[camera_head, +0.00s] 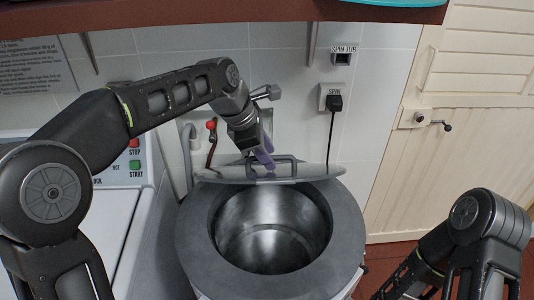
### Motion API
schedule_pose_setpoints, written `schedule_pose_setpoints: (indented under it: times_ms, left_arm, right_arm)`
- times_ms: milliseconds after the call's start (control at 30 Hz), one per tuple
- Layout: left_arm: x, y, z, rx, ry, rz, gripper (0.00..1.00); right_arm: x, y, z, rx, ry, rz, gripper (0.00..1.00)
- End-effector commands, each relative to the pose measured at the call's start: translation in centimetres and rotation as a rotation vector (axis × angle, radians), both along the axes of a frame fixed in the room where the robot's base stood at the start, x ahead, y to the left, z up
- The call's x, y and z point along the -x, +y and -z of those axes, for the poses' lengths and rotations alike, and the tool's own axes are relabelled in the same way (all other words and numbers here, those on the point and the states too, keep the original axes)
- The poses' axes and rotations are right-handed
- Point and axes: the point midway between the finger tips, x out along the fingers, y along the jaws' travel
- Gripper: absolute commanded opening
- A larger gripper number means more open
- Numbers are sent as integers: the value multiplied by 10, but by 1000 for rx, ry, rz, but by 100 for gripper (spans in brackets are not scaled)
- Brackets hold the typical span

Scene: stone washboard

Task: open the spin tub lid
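The spin tub (195,245) is a round grey drum with a wide dark rim and a shiny empty metal bowl (270,230) inside. Its mouth is uncovered. The spin tub lid (317,171) is a thin grey disc, seen nearly edge-on and raised at the back of the rim. My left gripper (264,158) reaches down to the lid's handle from above, at the handle's left part. Its fingers overlap the handle, and I cannot tell whether they grip it. My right arm is at the lower right, with its gripper out of sight.
A white washing machine (140,220) with red and green buttons stands left of the tub. Behind are a tiled wall, a red-knobbed pipe (211,126) and a plugged socket (332,98) with a hanging cord. A shelf (200,12) runs overhead. A cream door (440,150) is at right.

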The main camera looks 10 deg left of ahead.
Motion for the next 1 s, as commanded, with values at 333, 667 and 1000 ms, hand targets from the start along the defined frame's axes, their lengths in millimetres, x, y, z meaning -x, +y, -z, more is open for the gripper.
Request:
schedule_pose_setpoints:
  times_ms: [333, 667, 1000]
  left_arm:
    - [12, 17, -44, 1, -6, -1, 34]
    - [19, 26, -68, -1, -2, -1, 34]
    - [19, 26, -68, -1, -1, -2, 20]
  right_arm:
    - [0, 1, 11, -2, -5, 0, 36]
    - [0, 2, 12, -3, -6, 0, 36]
    - [0, 2, 12, -3, -6, -1, 36]
